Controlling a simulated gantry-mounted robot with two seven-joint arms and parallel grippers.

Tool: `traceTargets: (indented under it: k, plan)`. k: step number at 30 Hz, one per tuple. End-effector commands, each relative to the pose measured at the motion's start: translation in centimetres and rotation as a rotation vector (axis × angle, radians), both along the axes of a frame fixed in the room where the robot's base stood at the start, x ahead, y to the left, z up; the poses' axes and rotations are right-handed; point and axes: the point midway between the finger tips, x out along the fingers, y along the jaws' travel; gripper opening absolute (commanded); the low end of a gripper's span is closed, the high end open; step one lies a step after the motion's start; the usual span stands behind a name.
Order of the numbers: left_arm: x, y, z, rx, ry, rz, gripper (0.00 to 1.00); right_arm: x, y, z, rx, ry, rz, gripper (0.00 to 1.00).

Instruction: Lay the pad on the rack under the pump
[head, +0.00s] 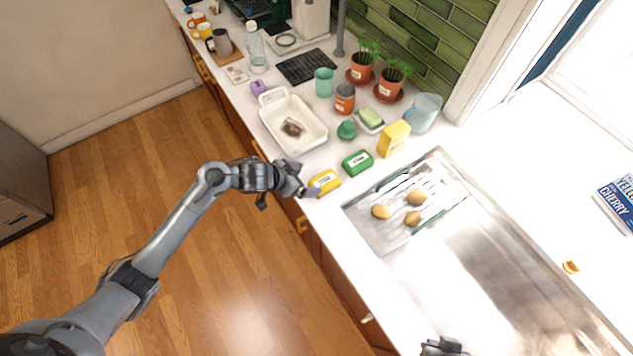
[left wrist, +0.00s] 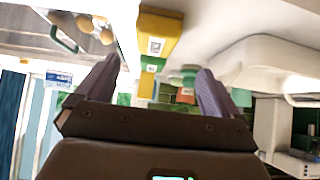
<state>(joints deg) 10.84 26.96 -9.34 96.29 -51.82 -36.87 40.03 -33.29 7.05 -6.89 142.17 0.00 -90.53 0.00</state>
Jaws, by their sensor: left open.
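A yellow block with a white label (head: 325,181) lies near the counter's front edge. A similar green block (head: 357,163) lies behind it to the right. I cannot tell for certain which is the pad. A black slatted rack (head: 306,66) lies flat at the back, next to a grey upright post (head: 340,30); no pump is clearly recognizable. My left gripper (head: 307,186) is open and empty beside the yellow block. In the left wrist view, the yellow block (left wrist: 158,32) shows beyond the open fingers (left wrist: 158,76). My right gripper (head: 443,347) is only partly seen at the bottom edge.
A white basin (head: 318,132) with a brown item stands left of the blocks. A yellow box (head: 394,138), an orange can (head: 345,98), a teal cup (head: 324,82) and potted plants (head: 361,68) crowd the back. A metal sink (head: 470,250) lies right.

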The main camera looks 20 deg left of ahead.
Motion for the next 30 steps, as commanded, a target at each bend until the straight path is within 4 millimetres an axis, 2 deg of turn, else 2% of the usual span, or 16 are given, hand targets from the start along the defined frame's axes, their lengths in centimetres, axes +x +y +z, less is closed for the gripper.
traceTargets:
  k: [7,16,24,30]
  plan:
    - [2.0,-1.5,-2.5,-0.002,0.002,-0.001,0.96,-0.2,0.2,-0.9,0.007,0.007,-0.003,0.0]
    - [2.9,-2.3,-3.7,-0.001,0.0,-0.001,0.96,-0.1,0.2,-1.0,0.008,0.004,-0.005,0.0]
    - [4.6,-4.0,-6.2,-0.001,0.0,-0.001,0.96,0.0,0.1,-1.4,0.003,0.001,-0.002,0.0]
    - [5.2,-4.4,-6.9,0.002,-0.002,-0.001,0.96,0.0,-0.1,-1.5,-0.005,0.0,0.003,0.0]
